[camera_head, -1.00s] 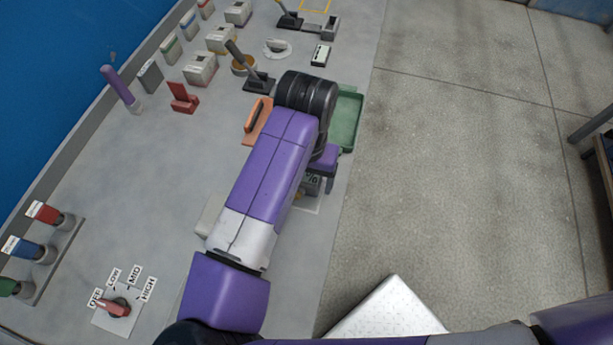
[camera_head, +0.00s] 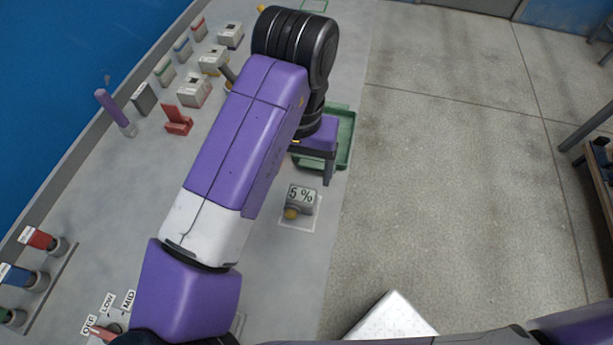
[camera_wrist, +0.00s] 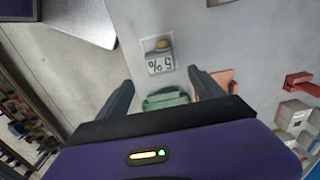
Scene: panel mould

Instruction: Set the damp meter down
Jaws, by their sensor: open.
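The damp meter (camera_head: 301,198) is a small grey block with a "5 %" display and a yellow knob. It sits on a white-outlined patch (camera_head: 287,225) of the grey bench near its right edge. It also shows in the wrist view (camera_wrist: 159,62), beyond and between my fingertips, apart from them. My gripper (camera_wrist: 160,82) is open and empty.
A green tray (camera_head: 345,137) lies beyond the meter at the bench edge. Bench around the meter is clear.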

